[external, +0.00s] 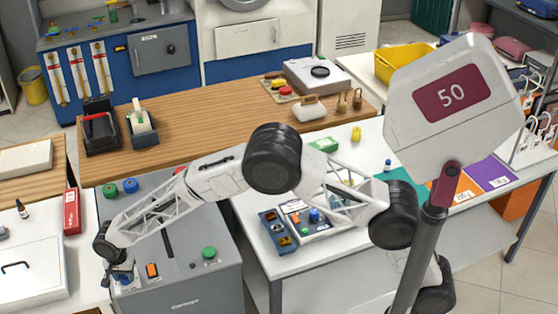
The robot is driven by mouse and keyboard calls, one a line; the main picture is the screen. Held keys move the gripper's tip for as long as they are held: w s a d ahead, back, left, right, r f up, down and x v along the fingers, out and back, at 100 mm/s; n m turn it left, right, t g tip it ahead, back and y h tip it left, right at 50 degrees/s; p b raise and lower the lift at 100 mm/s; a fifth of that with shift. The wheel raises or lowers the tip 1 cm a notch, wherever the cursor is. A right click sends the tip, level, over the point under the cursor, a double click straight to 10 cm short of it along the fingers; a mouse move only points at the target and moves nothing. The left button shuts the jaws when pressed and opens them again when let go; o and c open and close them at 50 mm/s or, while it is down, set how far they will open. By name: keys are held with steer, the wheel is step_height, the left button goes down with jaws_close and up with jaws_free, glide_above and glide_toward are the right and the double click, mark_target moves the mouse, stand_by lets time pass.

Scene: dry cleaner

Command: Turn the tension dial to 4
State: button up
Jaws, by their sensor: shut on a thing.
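My gripper (122,277) reaches down over the front left corner of a grey machine (190,285). It is shut on a small blue dial (125,282) set on a light plate there. The fingers partly cover the dial, and its pointer and numbers are too small to read. I cannot read a tension label. Other controls on the same machine are an orange switch (152,270), a green knob (209,253), and a green (109,191) and a blue knob (130,185) at the back.
A white table (340,260) with a control panel (300,208) stands to the right. A sign reading 50 (452,95) on a pole blocks part of the right side. A white lidded box (30,270) and a red box (71,210) are on the left.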

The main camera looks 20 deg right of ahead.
mark_target(124, 276)
stand_by(0.3)
steer(key=o, duration=0.9)
steer(key=shift+r, duration=0.15)
steer(key=shift+r, duration=3.8)
